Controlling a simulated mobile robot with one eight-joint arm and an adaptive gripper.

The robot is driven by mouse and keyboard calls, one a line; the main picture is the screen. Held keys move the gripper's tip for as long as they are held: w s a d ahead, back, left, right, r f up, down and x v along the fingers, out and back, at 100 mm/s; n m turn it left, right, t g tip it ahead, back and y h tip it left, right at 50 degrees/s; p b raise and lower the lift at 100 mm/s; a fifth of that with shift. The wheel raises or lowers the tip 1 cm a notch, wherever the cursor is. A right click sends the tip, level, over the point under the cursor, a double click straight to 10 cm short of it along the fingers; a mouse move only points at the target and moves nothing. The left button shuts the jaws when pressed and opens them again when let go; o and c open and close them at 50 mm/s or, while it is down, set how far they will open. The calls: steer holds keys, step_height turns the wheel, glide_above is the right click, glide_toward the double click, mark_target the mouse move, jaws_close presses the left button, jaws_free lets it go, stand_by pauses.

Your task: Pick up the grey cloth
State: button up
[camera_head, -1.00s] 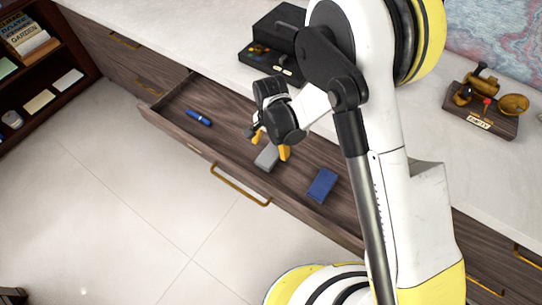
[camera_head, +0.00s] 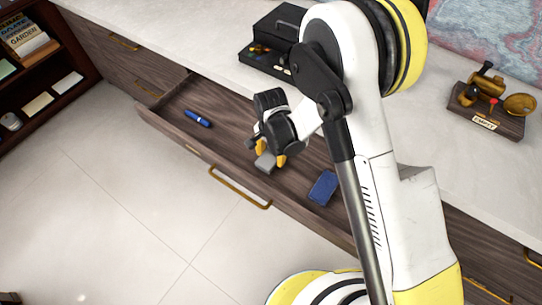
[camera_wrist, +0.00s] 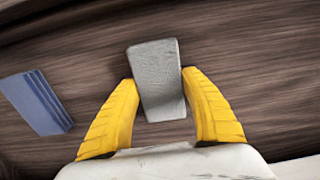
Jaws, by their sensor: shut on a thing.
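The grey cloth (camera_head: 265,162) is a small folded grey block at my gripper (camera_head: 270,156), over the open drawer in the head view. In the wrist view the cloth (camera_wrist: 157,80) sits between the two yellow fingers of my gripper (camera_wrist: 159,92). The fingers touch its two sides, and its far end sticks out past the fingertips. My gripper is shut on it. Whether the cloth is clear of the drawer floor is hard to tell.
The open wooden drawer (camera_head: 226,140) also holds a blue folded cloth (camera_head: 323,187) to the right and a blue pen-like object (camera_head: 197,119) to the left. The pale desk top (camera_head: 180,45) bears a black box (camera_head: 275,45) and a wooden stand with brass pieces (camera_head: 488,122).

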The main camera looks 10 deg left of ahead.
mark_target(271, 155)
step_height(271, 155, up, 10)
steer(key=p, duration=0.4)
